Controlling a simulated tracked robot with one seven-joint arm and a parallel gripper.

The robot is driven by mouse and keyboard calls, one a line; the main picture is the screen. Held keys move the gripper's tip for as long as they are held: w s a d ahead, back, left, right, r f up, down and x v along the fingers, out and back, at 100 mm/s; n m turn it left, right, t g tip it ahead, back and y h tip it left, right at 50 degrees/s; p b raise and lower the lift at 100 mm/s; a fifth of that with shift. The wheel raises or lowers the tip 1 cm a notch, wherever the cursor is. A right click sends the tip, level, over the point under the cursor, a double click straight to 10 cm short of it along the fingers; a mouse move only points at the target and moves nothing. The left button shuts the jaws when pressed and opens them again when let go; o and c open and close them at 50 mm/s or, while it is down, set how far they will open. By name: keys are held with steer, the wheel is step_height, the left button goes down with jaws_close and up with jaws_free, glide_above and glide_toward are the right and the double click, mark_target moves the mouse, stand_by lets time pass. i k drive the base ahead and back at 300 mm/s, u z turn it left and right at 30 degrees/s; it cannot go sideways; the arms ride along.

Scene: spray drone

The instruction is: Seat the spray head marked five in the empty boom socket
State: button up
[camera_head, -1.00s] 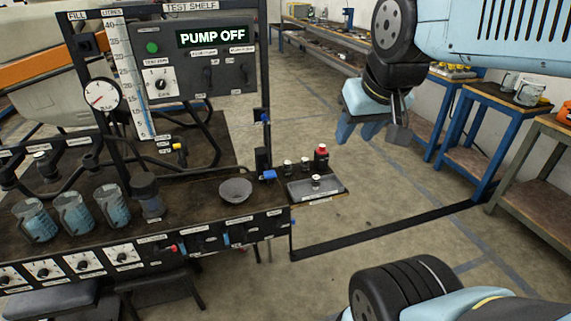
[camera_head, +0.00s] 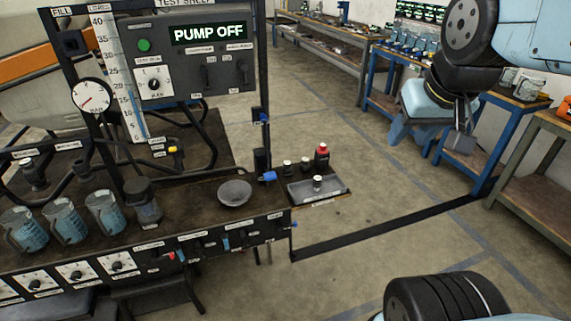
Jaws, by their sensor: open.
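My gripper (camera_head: 435,145) is at the upper right in the head view, open and empty, hanging over the floor well right of the bench. A small pale-topped spray head (camera_head: 317,183) stands in the shallow grey tray (camera_head: 330,192) at the bench's right end. Two more small heads (camera_head: 296,166) stand just behind the tray, beside a red bottle (camera_head: 322,155). Their markings are too small to read, so I cannot tell which is marked five. The boom sockets cannot be made out clearly.
The dark bench (camera_head: 180,200) carries a grey bowl (camera_head: 235,192), several blue-filled jugs (camera_head: 66,222) and a control panel (camera_head: 190,60) reading PUMP OFF. A blue-framed table (camera_head: 505,130) stands at the right. Floor between is clear.

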mark_target(287, 167)
steer(key=z, duration=0.1)
steer(key=i, duration=1)
steer(key=u, duration=0.1)
